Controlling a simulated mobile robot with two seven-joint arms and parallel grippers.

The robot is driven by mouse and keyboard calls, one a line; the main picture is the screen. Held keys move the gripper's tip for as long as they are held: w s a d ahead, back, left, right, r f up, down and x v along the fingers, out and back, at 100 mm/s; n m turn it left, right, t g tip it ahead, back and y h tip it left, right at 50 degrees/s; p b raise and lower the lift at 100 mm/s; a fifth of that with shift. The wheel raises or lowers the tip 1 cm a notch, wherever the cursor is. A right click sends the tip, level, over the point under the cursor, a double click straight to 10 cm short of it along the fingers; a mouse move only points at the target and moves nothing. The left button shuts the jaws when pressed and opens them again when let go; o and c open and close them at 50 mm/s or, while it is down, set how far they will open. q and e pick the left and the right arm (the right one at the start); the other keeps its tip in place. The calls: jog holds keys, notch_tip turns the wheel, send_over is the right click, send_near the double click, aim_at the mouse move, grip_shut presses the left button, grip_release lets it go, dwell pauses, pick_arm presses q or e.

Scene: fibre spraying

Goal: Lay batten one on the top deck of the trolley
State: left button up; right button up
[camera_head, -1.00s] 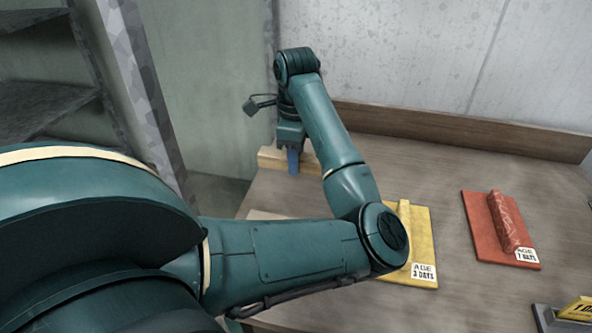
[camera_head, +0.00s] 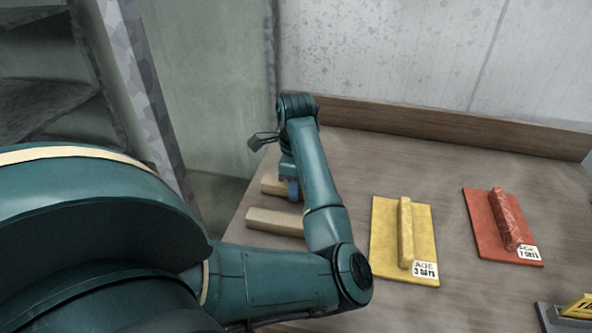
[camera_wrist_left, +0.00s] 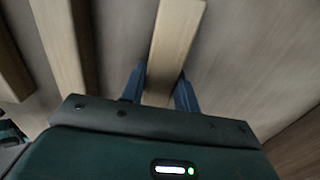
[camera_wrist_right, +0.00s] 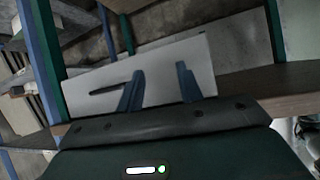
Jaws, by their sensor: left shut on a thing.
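My left gripper (camera_head: 291,190) is shut on a pale wooden batten (camera_head: 272,185) over the left end of the workbench. In the left wrist view the batten (camera_wrist_left: 174,48) runs lengthwise between the two blue fingers. A second pale batten (camera_head: 272,221) lies on the bench just nearer the camera, partly behind my arm. I cannot tell whether the held batten touches the bench. My right gripper (camera_wrist_right: 160,88) shows only in its wrist view, fingers apart with nothing visible between them, before a pale slotted panel (camera_wrist_right: 185,60). I cannot make out the trolley's top deck for sure.
A yellow float (camera_head: 386,235) and a red float (camera_head: 484,220), both labelled, lie on the workbench (camera_head: 400,165). A wooden upstand (camera_head: 420,121) runs along its back. Grey shelves (camera_head: 40,105) stand at left. Bare bench lies between upstand and floats.

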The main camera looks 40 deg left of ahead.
pick_arm(q)
jog(key=shift+f, duration=0.25)
jog(key=o, duration=1.1)
